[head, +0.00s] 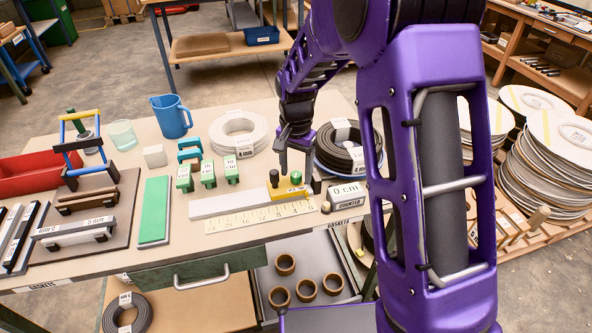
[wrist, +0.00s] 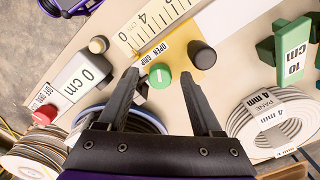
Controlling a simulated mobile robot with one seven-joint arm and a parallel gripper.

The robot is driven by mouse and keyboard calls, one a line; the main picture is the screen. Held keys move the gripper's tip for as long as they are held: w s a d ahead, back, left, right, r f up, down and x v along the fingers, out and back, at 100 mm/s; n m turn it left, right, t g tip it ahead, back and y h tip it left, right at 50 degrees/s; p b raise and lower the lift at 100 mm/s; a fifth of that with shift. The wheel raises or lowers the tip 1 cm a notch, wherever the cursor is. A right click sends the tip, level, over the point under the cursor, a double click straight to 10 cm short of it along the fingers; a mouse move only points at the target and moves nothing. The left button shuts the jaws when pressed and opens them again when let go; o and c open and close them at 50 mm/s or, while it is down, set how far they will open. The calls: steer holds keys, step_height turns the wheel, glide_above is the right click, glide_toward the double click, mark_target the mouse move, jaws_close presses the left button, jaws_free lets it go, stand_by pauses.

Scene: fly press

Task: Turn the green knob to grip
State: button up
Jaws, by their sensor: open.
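The green knob (wrist: 160,75) stands on a yellow plate (wrist: 199,34) beside a label reading OPEN GRIP. In the wrist view it lies just beyond and between my open fingertips, apart from both as far as I can see. A white mark shows on its top. In the head view the green knob (head: 296,177) sits at the right end of the yellow block, beside a black knob (head: 274,178). The black knob also shows in the wrist view (wrist: 202,55), beyond my right finger. My gripper (head: 296,165) points down over the knob, open and empty; it also shows in the wrist view (wrist: 160,87).
A 0 cm display block (head: 346,196) with a red button (wrist: 46,113) stands close by. A black hose coil (head: 345,150) and a white coil (head: 238,133) lie behind. A ruler strip (head: 258,217) runs in front. Green blocks (head: 207,173) stand to the left.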

steer(key=shift+c, duration=0.4)
jaws_close()
steer(key=n+p, duration=0.2)
steer(key=n, duration=0.4)
steer(key=shift+r, duration=0.15)
steer(key=n+p, duration=0.1)
steer(key=n, duration=0.4)
steer(key=shift+n, duration=0.4)
steer(key=shift+w, duration=0.1)
steer(key=shift+o, duration=0.4)
jaws_free()
